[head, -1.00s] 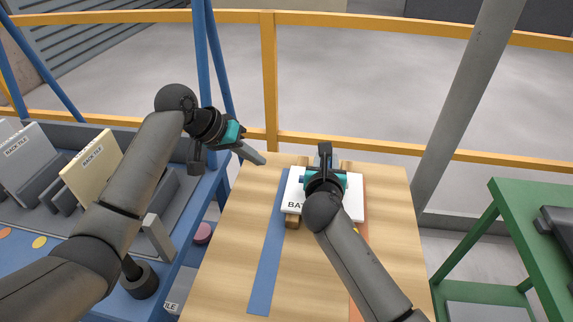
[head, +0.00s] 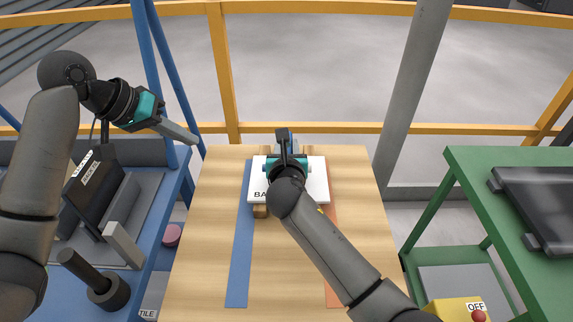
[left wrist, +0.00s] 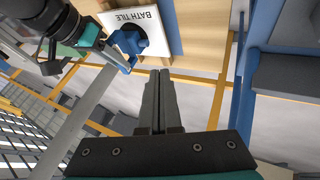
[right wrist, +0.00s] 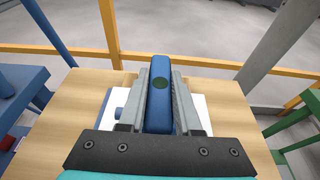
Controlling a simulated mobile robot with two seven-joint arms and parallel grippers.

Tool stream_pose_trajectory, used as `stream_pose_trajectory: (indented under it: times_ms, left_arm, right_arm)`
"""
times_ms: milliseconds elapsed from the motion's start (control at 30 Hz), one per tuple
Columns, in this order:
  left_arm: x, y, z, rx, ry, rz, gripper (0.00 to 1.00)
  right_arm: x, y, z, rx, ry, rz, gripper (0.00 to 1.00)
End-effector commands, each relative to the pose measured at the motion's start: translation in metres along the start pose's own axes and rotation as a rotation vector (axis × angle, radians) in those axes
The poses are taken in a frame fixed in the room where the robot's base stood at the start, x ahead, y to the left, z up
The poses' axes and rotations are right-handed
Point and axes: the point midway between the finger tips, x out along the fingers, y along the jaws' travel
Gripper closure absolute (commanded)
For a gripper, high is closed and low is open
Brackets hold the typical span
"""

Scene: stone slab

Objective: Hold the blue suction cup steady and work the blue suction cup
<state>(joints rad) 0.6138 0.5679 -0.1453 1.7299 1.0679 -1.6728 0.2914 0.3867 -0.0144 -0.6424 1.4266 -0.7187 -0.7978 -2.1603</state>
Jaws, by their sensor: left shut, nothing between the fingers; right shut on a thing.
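The blue suction cup (right wrist: 160,95) stands on the white bath tile (head: 316,182). My right gripper (right wrist: 160,82) is shut on its blue handle, with one finger on each side; the gripper also shows in the head view (head: 284,136). In the left wrist view the suction cup (left wrist: 128,43) shows with a dark pad against the tile (left wrist: 160,22). My left gripper (head: 195,139) is shut and empty, in the air near the table's back left corner. It is apart from the cup, and its fingers meet in the left wrist view (left wrist: 160,90).
The tile lies on wooden blocks (head: 261,211) on the wooden table (head: 210,250), between a blue strip (head: 240,270) and an orange strip. A blue rack (head: 170,205) with dark tiles is at left. A green stand (head: 450,165) and yellow OFF-button box (head: 455,309) are at right.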

Motion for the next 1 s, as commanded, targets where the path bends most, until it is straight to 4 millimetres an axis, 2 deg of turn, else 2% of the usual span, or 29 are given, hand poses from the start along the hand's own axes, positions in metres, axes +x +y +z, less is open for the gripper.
stream_pose_trajectory:
  times_ms: [100, 200, 567, 600, 867, 1000]
  left_arm:
    - [-0.021, -0.001, 0.0, 0.001, 0.002, -0.003, 1.0]
    - [-0.03, 0.0, 0.0, 0.0, 0.001, -0.001, 1.0]
    - [-0.037, 0.0, 0.0, 0.0, 0.0, 0.0, 1.0]
    - [-0.036, 0.0, 0.0, 0.0, 0.0, 0.0, 1.0]
    - [-0.036, 0.0, 0.0, 0.0, 0.0, 0.0, 1.0]
    - [-0.036, 0.0, 0.0, 0.0, 0.0, 0.0, 1.0]
  right_arm:
    - [0.0, -0.002, -0.002, -0.004, 0.004, -0.004, 1.0]
    - [0.0, -0.002, -0.002, -0.004, 0.004, -0.004, 1.0]
    - [0.0, -0.001, -0.002, -0.003, 0.004, -0.003, 1.0]
    - [0.0, -0.001, -0.002, -0.003, 0.004, -0.003, 0.64]
    - [0.0, 0.0, -0.001, -0.001, 0.002, -0.001, 0.35]
    - [0.0, 0.0, 0.0, 0.0, 0.001, 0.0, 0.33]
